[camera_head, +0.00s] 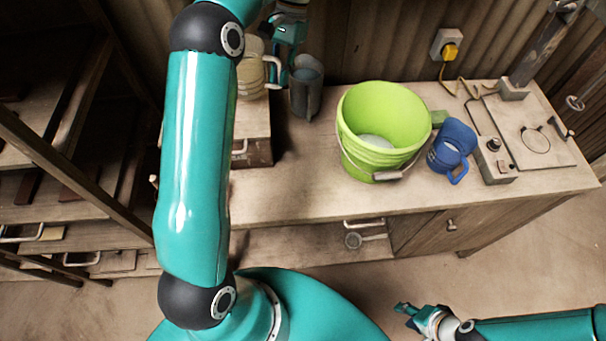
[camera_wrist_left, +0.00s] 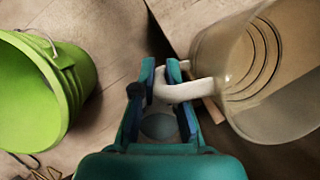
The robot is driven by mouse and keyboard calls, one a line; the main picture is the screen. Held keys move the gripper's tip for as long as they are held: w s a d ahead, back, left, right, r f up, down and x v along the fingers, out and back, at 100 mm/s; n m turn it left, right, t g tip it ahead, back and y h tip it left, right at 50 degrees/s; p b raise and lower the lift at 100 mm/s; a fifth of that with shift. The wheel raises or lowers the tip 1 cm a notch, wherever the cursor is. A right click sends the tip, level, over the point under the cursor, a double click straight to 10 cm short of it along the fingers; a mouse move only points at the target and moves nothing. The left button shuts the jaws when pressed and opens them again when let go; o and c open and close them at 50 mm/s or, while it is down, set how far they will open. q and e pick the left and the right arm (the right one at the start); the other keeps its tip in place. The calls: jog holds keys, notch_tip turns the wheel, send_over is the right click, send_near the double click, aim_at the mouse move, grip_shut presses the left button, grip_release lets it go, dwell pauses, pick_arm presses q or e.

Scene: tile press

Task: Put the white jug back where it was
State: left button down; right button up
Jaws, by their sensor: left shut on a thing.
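The white jug (camera_head: 252,72), cream in colour, is upright at the back left, at or just above the top of a wooden box. My forearm hides part of it. My left gripper (camera_head: 287,45) is at the jug's right side, shut on its handle. In the left wrist view the handle (camera_wrist_left: 192,90) reaches between the fingertips (camera_wrist_left: 160,78), and the jug's body (camera_wrist_left: 232,65) is to the right. Whether its base touches the box cannot be told. My right gripper (camera_head: 408,315) is low in front of the bench, away from everything; its small fingers do not show clearly whether it is open.
The wooden box (camera_head: 258,152) stands on the bench (camera_head: 290,205). A dark grey cup (camera_head: 305,98) is close right of my left gripper. A green bucket (camera_head: 365,135), a blue jug (camera_head: 450,150) and a device with a plate (camera_head: 540,140) stand further right. Bare bench lies before the bucket.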

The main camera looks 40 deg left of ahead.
pick_arm(q)
jog(key=s+d+r+m+t+y+b, duration=0.1)
jog(key=s+d+m+y+b, duration=0.1)
jog(key=s+d+m+b, duration=0.6)
jog(key=s+d+r+m+t+y+b, duration=0.1)
jog(key=s+d+m+y+b, duration=0.25)
jog(key=d+m, duration=0.45)
jog(key=f+b, duration=0.1)
jog(key=f, duration=0.5)
jog(key=d+f+n+b, duration=0.1)
jog(key=f, duration=0.6)
jog(key=f+n+h, duration=0.1)
jog(key=f, duration=0.5)
jog(key=shift+s+d+f+b, duration=0.2)
jog(key=shift+d+b, duration=0.15)
jog(key=shift+b, duration=0.05)
jog(key=shift+f, duration=0.15)
jog(key=c, duration=1.2)
grip_release()
jog(key=shift+c, duration=0.2)
jog(key=shift+o, duration=0.2)
